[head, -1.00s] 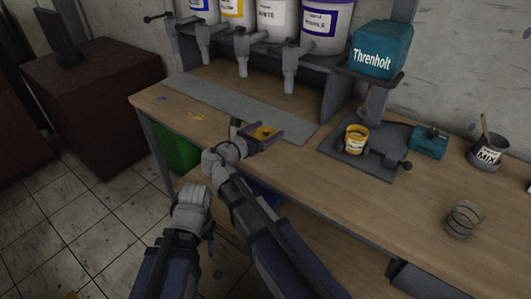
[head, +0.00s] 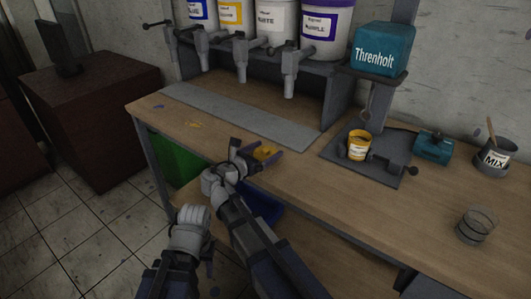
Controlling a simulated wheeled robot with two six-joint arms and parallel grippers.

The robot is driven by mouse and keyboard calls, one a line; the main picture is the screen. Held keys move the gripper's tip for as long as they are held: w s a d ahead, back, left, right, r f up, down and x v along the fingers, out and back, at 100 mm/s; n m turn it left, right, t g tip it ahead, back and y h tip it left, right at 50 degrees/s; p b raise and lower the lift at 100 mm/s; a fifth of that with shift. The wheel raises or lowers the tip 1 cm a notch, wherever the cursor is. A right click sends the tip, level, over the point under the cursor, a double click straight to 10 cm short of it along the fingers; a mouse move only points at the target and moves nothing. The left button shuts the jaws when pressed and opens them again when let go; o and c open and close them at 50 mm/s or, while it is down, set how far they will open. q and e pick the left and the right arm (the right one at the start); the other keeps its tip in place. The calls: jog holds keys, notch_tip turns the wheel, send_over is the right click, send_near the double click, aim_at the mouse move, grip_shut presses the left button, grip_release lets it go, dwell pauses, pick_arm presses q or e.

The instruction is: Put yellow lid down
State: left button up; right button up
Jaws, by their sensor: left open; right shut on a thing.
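The yellow lid (head: 265,153) is between the fingers of my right gripper (head: 264,159), which is shut on it. The lid is at the front part of the wooden table (head: 310,187), left of the grey plate; I cannot tell whether it touches the tabletop. The fingers partly hide it.
Paint buckets with taps (head: 291,60) stand on a shelf at the back. The tabletop around the lid is clear.

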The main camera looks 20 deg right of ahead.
jog(key=shift+f+b, duration=0.6)
jog(key=shift+f, duration=0.1)
jog(key=o, duration=0.9)
jog(key=shift+r, duration=0.1)
jog(key=shift+r, duration=0.15)
